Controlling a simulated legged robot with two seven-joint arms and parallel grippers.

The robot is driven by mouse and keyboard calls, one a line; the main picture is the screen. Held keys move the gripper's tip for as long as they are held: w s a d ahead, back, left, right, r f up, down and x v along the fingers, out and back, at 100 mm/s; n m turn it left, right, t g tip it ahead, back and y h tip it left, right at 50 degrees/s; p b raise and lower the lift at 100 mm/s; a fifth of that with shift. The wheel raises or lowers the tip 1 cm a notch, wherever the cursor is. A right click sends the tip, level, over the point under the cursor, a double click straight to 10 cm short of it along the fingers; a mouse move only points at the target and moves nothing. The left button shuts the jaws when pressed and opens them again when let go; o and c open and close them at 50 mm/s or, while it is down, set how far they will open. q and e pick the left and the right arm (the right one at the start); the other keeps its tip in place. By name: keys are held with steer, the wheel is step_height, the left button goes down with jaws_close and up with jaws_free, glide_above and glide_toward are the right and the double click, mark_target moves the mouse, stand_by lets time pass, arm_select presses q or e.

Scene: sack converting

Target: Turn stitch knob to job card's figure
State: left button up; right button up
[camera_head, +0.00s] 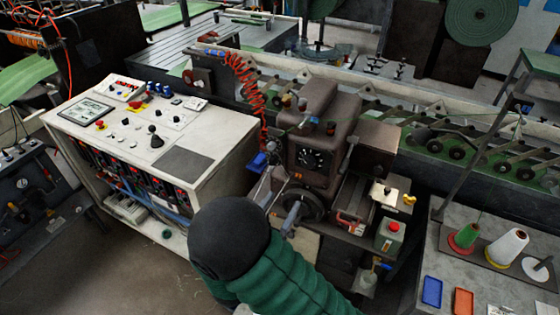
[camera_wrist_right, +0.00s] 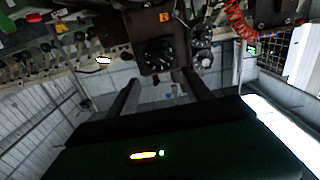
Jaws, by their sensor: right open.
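The stitch knob is a black round dial with pale marks (camera_head: 313,158) on the front of a brown machine head (camera_head: 328,112). In the right wrist view the dial (camera_wrist_right: 158,55) lies just beyond my right gripper's fingertips (camera_wrist_right: 161,77). The two dark fingers are apart with nothing held between them, and the dial appears clear of them. In the head view my green-sleeved arm with its black round end covers the area below the machine. I cannot read the dial's setting. A pale plate (camera_head: 384,194) right of the machine may be the job card; its figure is unreadable. My left gripper is out of view.
A white control console (camera_head: 190,140) with buttons and a lever stands at left. A red coiled hose (camera_head: 250,88) hangs beside the machine head. A handwheel (camera_head: 302,205) sits below the dial. A grey table (camera_head: 478,285) with thread cones is at right.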

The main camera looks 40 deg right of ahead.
steer(key=p, duration=0.2)
glide_toward(307, 166)
steer(key=x, duration=0.3)
steer(key=p+x, duration=0.1)
steer(key=x, duration=0.2)
steer(key=shift+w+d+r, duration=0.15)
steer(key=shift+w+r, duration=0.1)
steer(key=shift+w, duration=0.25)
steer(key=shift+w+d, duration=0.1)
steer(key=shift+d, duration=0.5)
steer(key=shift+d+f, duration=0.2)
steer(key=shift+d, duration=0.4)
steer(key=shift+w+d, duration=0.1)
steer(key=shift+w, duration=0.05)
steer(key=shift+c, duration=1.2)
steer(key=shift+a, duration=0.3)
steer(key=c, duration=0.7)
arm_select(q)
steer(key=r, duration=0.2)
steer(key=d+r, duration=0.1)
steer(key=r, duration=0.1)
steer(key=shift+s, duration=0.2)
arm_select(e)
jaws_close()
